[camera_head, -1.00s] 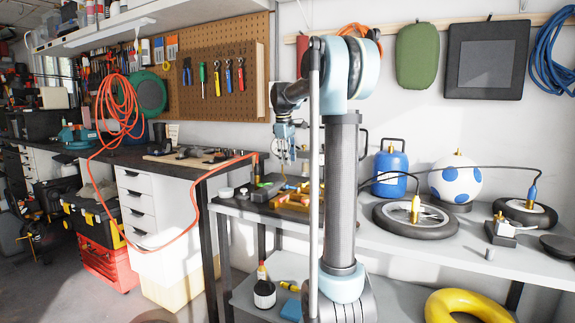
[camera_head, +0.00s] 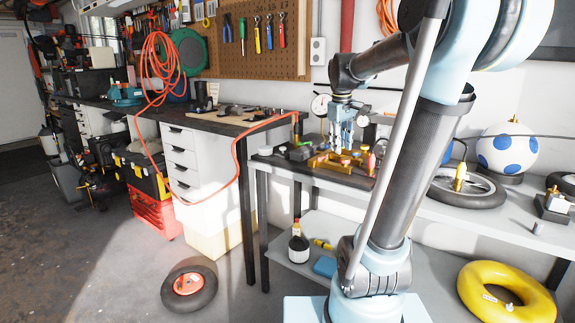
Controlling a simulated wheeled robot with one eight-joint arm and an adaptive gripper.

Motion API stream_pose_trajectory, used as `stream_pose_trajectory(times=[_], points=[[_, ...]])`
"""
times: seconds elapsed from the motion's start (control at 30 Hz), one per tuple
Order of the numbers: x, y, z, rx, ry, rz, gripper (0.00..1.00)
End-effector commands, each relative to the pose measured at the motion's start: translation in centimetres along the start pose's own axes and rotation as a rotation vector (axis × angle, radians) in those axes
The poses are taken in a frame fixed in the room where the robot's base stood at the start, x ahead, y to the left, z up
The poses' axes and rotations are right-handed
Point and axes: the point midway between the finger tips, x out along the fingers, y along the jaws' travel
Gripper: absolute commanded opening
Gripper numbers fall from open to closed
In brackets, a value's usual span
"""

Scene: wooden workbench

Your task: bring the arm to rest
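My gripper (camera_head: 340,150) hangs pointing down at the end of my arm (camera_head: 410,165). It is small in the view, and I cannot tell whether its fingers are open or shut. It is above or just in front of a dark board with brass-coloured parts (camera_head: 342,164) on the grey bench (camera_head: 330,187). I cannot tell whether the fingers touch these parts. No held object can be made out. My arm rises from the lower middle and bends over at the upper right, hiding part of the bench.
A dial gauge (camera_head: 320,105) stands behind my gripper. A blue-spotted white ball (camera_head: 507,148) and a wheel (camera_head: 465,190) sit on the bench at right. An orange hose (camera_head: 242,165) hangs at left. A small wheel (camera_head: 189,284) and a yellow ring (camera_head: 506,291) lie low down.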

Motion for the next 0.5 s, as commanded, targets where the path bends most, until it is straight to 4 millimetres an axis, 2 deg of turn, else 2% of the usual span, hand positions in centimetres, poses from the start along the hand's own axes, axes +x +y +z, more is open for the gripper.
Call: stream_pose_trajectory(times=[0.03,0.1,0.27,0.5], points=[[0.6,-1.0,1.6,0.029,0.003,-0.003,0.28],[1.4,-2.2,3.6,0.071,0.007,-0.006,0.28],[3.7,-4.9,8.0,0.168,0.017,-0.015,0.28],[8.0,-9.1,14.2,0.315,0.029,-0.030,0.28]])
